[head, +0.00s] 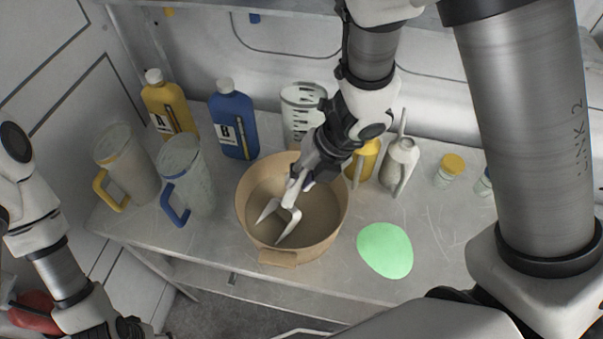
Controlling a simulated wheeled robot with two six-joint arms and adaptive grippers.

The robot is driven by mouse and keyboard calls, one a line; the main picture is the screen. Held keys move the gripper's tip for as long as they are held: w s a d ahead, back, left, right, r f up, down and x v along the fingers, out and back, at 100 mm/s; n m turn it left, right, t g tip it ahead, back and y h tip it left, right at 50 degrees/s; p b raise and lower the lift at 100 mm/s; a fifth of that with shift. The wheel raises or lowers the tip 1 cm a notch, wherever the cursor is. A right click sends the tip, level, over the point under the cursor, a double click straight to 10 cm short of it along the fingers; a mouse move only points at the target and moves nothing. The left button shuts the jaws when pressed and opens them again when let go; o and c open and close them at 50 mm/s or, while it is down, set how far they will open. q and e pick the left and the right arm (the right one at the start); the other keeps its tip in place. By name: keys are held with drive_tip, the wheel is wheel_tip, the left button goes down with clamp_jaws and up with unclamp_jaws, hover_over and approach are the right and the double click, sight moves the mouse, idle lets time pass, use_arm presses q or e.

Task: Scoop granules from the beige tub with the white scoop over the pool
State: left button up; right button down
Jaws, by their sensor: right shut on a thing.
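The beige tub (250,232) stands at the middle of the bench. Its inside looks beige, and I cannot make out single granules. My right gripper (302,178) reaches down over the tub from its back right rim and is shut on the white scoop (291,206). The scoop points down and left inside the tub. Two pale edges of it show; whether it touches or holds granules I cannot tell. The pool, a flat light green patch (385,250), lies on the bench right of the tub. My left arm is at the lower left, its gripper out of view.
Two jugs with a yellow (127,165) and a blue handle (187,180) stand left of the tub. Yellow bottle A (168,105), blue bottle B (232,120), a white slotted container (301,105), a grey spouted bottle (400,165) and a yellow-lidded jar (450,170) stand behind.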

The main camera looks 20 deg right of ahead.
drive_tip(key=shift+w+f+y, duration=0.1)
drive_tip(key=shift+f+y, duration=0.2)
drive_tip(key=shift+f, duration=0.45)
drive_tip(key=r+p, duration=0.6)
drive_tip(key=shift+s+a+r, duration=0.15)
drive_tip(key=shift+s+r, duration=0.05)
drive_tip(key=shift+r, duration=0.15)
drive_tip(key=p, duration=0.1)
drive_tip(key=d+r+y+p, duration=0.1)
drive_tip(key=shift+w+r+g+p, duration=0.15)
drive_tip(key=shift+w+g+p, duration=0.15)
drive_tip(key=shift+w, duration=0.05)
drive_tip(key=w+d+r+m+g+y, duration=0.1)
drive_tip(key=w+d+r+y, duration=0.1)
drive_tip(key=d+r+y, duration=0.2)
wheel_tip(320, 180, up, 2)
drive_tip(key=shift+d+r+g+y, duration=0.3)
drive_tip(key=shift+d+y, duration=0.1)
drive_tip(key=shift+d, duration=0.5)
drive_tip(key=shift+w+a, duration=0.1)
